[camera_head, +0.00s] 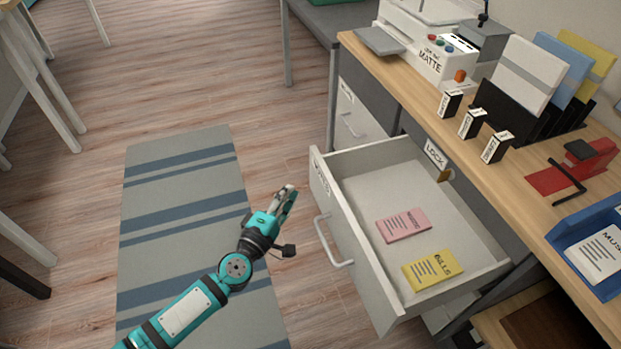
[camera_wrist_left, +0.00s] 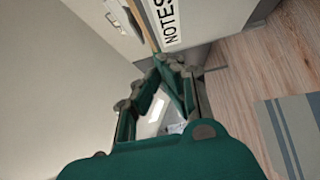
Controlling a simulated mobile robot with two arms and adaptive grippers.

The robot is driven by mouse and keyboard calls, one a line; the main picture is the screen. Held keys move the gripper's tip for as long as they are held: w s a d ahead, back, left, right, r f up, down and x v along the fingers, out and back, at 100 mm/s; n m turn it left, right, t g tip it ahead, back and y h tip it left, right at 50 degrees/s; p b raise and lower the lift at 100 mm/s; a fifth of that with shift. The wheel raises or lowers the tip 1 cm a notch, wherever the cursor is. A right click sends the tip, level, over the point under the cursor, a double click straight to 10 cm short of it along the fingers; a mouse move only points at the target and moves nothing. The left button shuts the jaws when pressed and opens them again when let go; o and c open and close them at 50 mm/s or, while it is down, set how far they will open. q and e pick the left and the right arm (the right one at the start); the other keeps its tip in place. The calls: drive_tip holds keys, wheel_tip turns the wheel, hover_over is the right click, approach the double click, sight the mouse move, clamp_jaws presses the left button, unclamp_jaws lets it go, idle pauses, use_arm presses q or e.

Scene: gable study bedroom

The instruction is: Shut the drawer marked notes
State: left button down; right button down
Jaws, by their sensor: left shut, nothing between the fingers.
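The white drawer (camera_head: 372,272) marked notes is pulled well out from the desk. Its front faces left and has a pale bar handle (camera_head: 335,243). The label sits near the front's far end, and NOTES reads clearly on the label in the left wrist view (camera_wrist_left: 172,24). A pink card (camera_head: 403,225) and a yellow card (camera_head: 433,270) reading BILLS lie inside. My left gripper (camera_head: 291,190) is shut and empty, just left of the drawer front, with a small gap seeming to show between them. It also shows in the left wrist view (camera_wrist_left: 168,72). My right gripper is out of view.
The wooden desktop (camera_head: 400,84) holds a MATTE box (camera_head: 441,62), small black-and-white boxes, folders, a red tool (camera_head: 575,170) and a blue tray (camera_head: 590,245). A LOCK tag (camera_head: 436,155) hangs by the drawer opening. A striped rug (camera_head: 185,205) lies on open floor at left.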

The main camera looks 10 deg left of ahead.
sight(319, 165)
use_arm(q)
drive_tip(key=w+d, duration=0.1)
drive_tip(key=w, duration=0.1)
drive_tip(key=w+d, duration=0.3)
drive_tip(key=w, duration=0.1)
drive_tip(key=shift+d, duration=0.3)
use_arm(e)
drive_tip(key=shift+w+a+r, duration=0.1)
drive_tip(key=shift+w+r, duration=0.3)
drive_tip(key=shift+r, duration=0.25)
